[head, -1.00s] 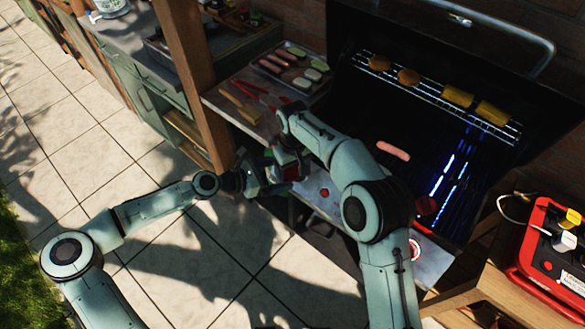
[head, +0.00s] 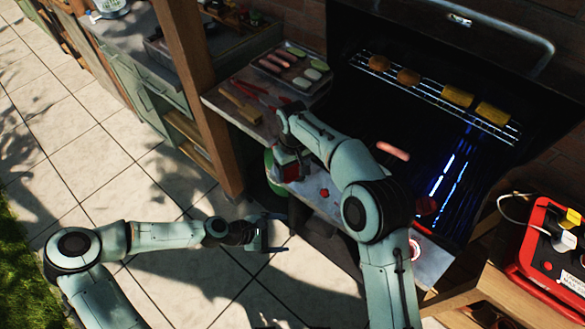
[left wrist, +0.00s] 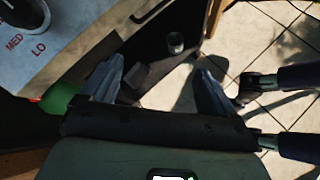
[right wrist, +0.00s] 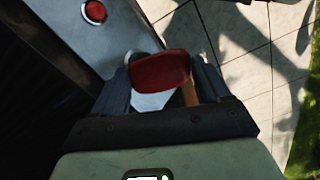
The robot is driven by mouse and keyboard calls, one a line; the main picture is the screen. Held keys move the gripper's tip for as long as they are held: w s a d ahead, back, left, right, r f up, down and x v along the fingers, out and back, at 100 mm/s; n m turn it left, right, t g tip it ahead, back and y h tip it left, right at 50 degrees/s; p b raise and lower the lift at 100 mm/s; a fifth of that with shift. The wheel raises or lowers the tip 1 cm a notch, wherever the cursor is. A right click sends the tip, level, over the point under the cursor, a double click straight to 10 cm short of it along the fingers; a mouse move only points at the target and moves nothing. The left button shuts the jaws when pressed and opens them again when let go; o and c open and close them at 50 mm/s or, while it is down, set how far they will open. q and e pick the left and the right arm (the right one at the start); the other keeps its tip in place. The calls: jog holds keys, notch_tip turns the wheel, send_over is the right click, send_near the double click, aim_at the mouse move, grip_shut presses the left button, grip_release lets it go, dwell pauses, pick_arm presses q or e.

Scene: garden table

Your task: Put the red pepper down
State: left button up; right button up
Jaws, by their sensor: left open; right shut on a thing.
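The red pepper (right wrist: 160,72) is between the two fingers of my right gripper (right wrist: 163,88), which is shut on it. In the head view my right gripper (head: 296,166) holds the red pepper (head: 292,173) near the grill's front edge, partly hidden by the gripper and arm. I cannot tell whether the pepper touches anything beneath it. My left gripper (head: 275,233) is open and empty, below and apart from the right one, in front of the grill. In the left wrist view its fingers (left wrist: 158,90) are spread with nothing between them.
The grill (head: 395,118) holds corn and patties on a raised rack, with a sausage (head: 393,151) lower down. A tray (head: 322,88) of food, red tongs (head: 250,91) and a brush lie on the side shelf. A wooden post (head: 192,85) stands left. A red box (head: 545,250) is at right.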

pick_arm(q)
jog(key=s+f+m+g+y, duration=0.3)
jog(key=s+f+m, duration=0.3)
jog(key=s+f, duration=0.45)
jog(key=s+a+f+m+g+y, duration=0.1)
jog(key=s+a+f+m+y, duration=0.2)
jog(key=s+a+f+m, duration=0.2)
jog(key=s+a+m, duration=0.1)
jog(key=s+a, duration=0.2)
jog(key=s, duration=0.2)
jog(key=shift+s+a+m+y, duration=0.15)
jog(key=shift+s+m+y, duration=0.15)
jog(key=shift+m, duration=0.1)
jog(key=shift+f, duration=0.1)
pick_arm(e)
jog(key=shift+d, duration=0.1)
